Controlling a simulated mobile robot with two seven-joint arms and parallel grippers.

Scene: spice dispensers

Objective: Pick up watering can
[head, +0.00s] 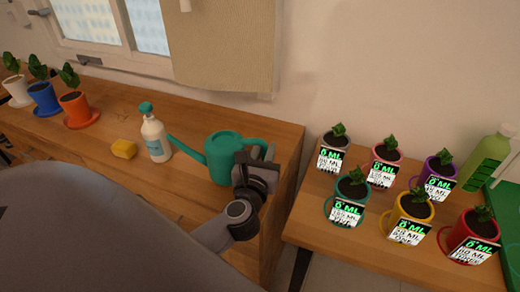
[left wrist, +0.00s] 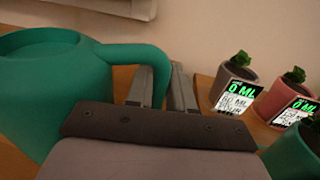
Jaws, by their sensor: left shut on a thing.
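The teal watering can (head: 222,152) stands upright on the wooden counter near its right end, its spout pointing left. My left gripper (head: 262,162) is at the can's right side, shut on its handle. In the left wrist view the can (left wrist: 45,90) fills the left, and its handle curves over and down between the two fingers (left wrist: 163,88). The handle's lower part is hidden behind the gripper. My right gripper is not in view.
A white spray bottle (head: 155,138) with a teal top and a yellow sponge (head: 124,148) sit left of the can. Potted plants in white, blue and orange (head: 77,108) stand farther left. A lower table (head: 300,222) at right holds several labelled plant mugs and a green bottle (head: 487,160).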

